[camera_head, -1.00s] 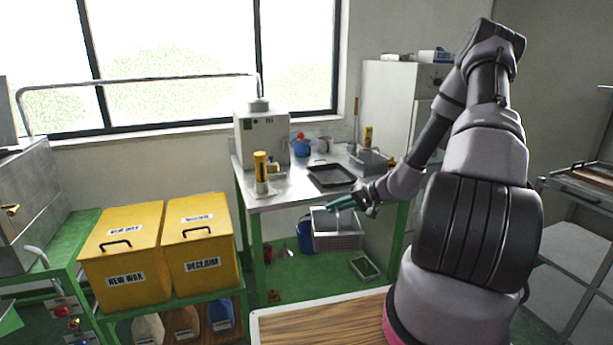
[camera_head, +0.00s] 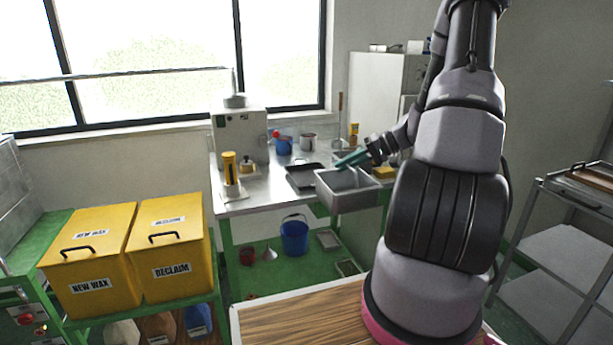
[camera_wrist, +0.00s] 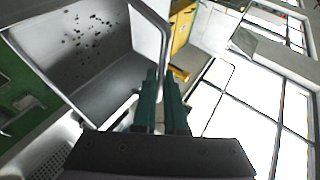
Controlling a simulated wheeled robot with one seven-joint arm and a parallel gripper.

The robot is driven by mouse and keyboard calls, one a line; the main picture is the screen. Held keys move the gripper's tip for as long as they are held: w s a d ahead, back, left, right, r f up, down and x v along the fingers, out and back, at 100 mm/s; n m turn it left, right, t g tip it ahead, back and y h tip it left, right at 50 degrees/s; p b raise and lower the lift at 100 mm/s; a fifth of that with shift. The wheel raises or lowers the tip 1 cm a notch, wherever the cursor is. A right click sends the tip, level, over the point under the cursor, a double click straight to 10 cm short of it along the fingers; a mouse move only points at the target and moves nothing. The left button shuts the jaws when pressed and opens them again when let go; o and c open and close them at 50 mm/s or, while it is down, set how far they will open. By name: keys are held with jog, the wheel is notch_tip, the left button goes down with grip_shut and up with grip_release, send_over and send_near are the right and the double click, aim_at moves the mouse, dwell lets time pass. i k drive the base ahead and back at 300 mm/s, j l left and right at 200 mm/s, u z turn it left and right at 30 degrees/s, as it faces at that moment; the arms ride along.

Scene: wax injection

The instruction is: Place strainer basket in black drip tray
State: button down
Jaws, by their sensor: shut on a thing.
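The strainer basket (camera_head: 347,197) is a grey, open-topped rectangular box in the head view. It hangs at about bench height in front of the bench edge. The black drip tray (camera_head: 298,182) lies on the metal bench, just behind and left of the basket. The basket hides the tray's right front part.
A blue bucket (camera_head: 294,238) stands below. Yellow wax bins (camera_head: 95,260) stand left.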

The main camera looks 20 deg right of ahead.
aim_at(309, 178)
jog(key=i, duration=1.25)
